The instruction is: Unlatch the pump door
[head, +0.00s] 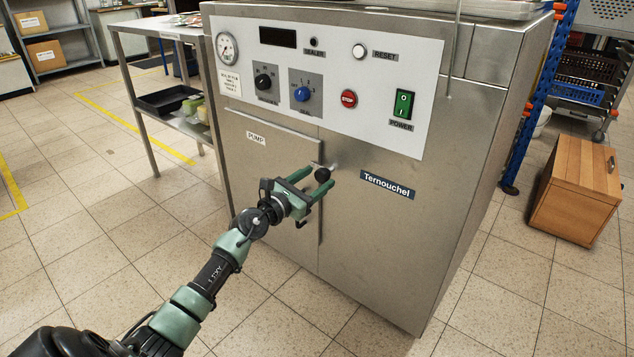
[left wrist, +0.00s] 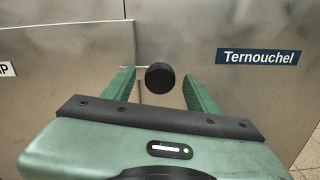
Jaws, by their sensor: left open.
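The pump door (head: 262,185) is a steel panel low on the left of the machine front, marked PUMP, and it looks closed. Its latch has a thin metal lever ending in a round black knob (head: 322,175) at the door's right edge. In the left wrist view the knob (left wrist: 160,77) shows between the two green fingers, a little beyond or level with their tips. My left gripper (head: 316,196) is open in front of the latch. I cannot tell whether a finger touches the knob. My right gripper is out of view.
The steel machine carries a control panel (head: 330,122) with dials, a red stop button and a green power switch above the door. A steel side table (head: 150,50) stands at the left. A wooden cabinet (head: 576,190) stands at the right. The floor before the machine is clear.

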